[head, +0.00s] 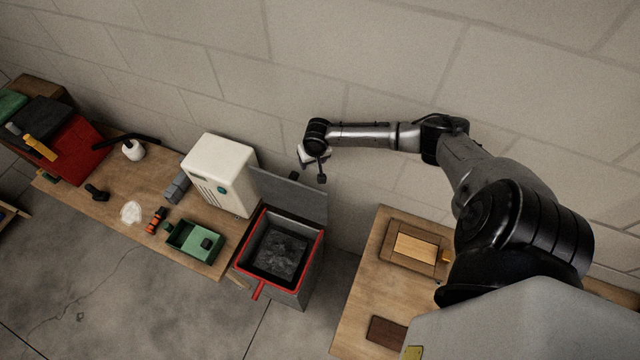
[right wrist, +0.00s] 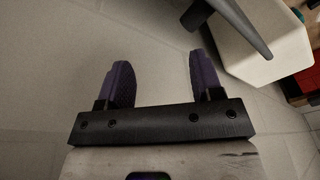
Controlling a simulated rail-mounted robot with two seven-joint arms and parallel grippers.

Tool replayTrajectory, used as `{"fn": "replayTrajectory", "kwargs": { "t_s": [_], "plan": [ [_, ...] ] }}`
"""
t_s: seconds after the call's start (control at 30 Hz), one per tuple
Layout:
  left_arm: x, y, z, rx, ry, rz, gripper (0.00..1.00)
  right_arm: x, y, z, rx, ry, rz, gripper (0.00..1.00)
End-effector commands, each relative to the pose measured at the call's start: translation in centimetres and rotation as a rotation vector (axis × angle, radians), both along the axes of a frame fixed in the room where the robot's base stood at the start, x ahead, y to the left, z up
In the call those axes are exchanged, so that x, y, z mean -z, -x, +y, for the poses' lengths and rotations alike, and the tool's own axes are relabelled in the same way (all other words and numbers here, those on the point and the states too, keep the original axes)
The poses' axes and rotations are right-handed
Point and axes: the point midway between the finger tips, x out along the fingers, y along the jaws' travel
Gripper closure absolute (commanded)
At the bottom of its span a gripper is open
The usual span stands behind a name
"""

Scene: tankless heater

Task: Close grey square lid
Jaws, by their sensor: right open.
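The grey square lid (head: 290,200) stands open, nearly upright, at the back edge of a grey square bin (head: 298,298) with a red rim. The bin is open, with dark grey contents inside. My right gripper (head: 308,178) is by the lid's top edge, on the wall side as far as the head view shows; I cannot tell whether it touches. In the right wrist view the gripper (right wrist: 160,68) is open, with nothing between its purple fingers. A dark grey bar (right wrist: 240,25) to their right may be the lid's edge. My left gripper is out of view.
A white heater box (head: 220,173) stands left of the lid on a wooden table (head: 112,178), near a green tray (head: 194,243). Another wooden table (head: 360,310) with a wooden frame (head: 413,246) is at the right. The block wall (head: 380,60) is close behind.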

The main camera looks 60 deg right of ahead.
Motion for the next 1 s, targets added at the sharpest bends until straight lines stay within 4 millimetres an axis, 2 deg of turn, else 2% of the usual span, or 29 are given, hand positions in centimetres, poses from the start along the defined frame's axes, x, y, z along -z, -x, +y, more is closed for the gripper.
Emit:
{"fn": "replayTrajectory", "kwargs": {
  "t_s": [0.1,0.2,0.4,0.67,1.0],
  "plan": [
    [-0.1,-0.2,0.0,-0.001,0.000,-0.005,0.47,0.1,-0.9,0.3,0.289,-0.134,-0.074,0.40],
    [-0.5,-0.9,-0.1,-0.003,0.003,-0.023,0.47,-0.1,-1.6,0.9,0.465,-0.217,-0.118,0.40],
    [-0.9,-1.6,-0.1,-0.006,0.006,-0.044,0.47,-0.2,-2.2,1.1,0.675,-0.282,-0.159,0.40],
    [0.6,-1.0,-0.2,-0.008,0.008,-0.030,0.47,0.8,-2.3,1.1,0.743,-0.296,-0.158,0.40],
    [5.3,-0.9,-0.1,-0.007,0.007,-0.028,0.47,4.1,-3.3,1.2,0.740,-0.295,-0.160,0.40]
  ]
}}
